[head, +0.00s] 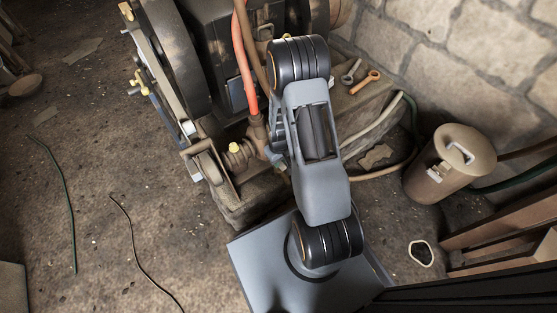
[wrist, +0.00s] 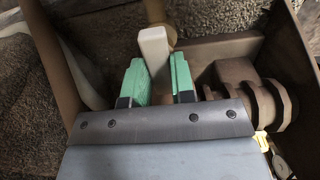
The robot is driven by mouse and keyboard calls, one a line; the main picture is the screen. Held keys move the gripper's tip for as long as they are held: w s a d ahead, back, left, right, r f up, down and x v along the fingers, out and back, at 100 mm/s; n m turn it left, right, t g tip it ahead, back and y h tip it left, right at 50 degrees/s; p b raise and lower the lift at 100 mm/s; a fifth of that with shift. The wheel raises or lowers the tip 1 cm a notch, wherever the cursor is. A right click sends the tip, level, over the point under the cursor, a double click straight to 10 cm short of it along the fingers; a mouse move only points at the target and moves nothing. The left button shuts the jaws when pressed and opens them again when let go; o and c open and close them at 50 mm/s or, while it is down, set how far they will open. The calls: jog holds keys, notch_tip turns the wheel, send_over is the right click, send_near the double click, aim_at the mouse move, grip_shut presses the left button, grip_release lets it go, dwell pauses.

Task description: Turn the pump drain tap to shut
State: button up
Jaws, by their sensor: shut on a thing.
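In the wrist view, my gripper (wrist: 158,78) has its two green fingertips on either side of a pale white lever (wrist: 153,45), which looks like the drain tap's handle. The jaws are shut on it. The lever's free end sticks out beyond the fingertips, toward the top of the picture. A brown round-stepped pump body (wrist: 252,98) is just right of the fingers. In the head view, the pump (head: 238,155) sits low beside the engine, under an orange pipe. My arm hides the fingers and the tap there.
The engine with its large dark wheel (head: 175,58) stands at upper left. Wrenches (head: 365,82) lie on the stone base, right of my arm. A brown canister (head: 450,163) with hoses stands at right by the stone wall. The floor at left is mostly clear, with thin cables.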

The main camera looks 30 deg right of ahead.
grip_shut()
jog(key=shift+m, duration=0.3)
jog(key=m+p, duration=0.1)
jog(key=m, duration=0.2)
jog(key=shift+m, duration=0.4)
jog(key=m+p, duration=0.1)
jog(key=m, duration=0.3)
jog(key=shift+m, duration=0.3)
jog(key=m+p, duration=0.1)
jog(key=m, duration=0.7)
jog(key=shift+m, duration=0.6)
jog(key=o, duration=0.8)
grip_release()
jog(key=shift+c, duration=0.2)
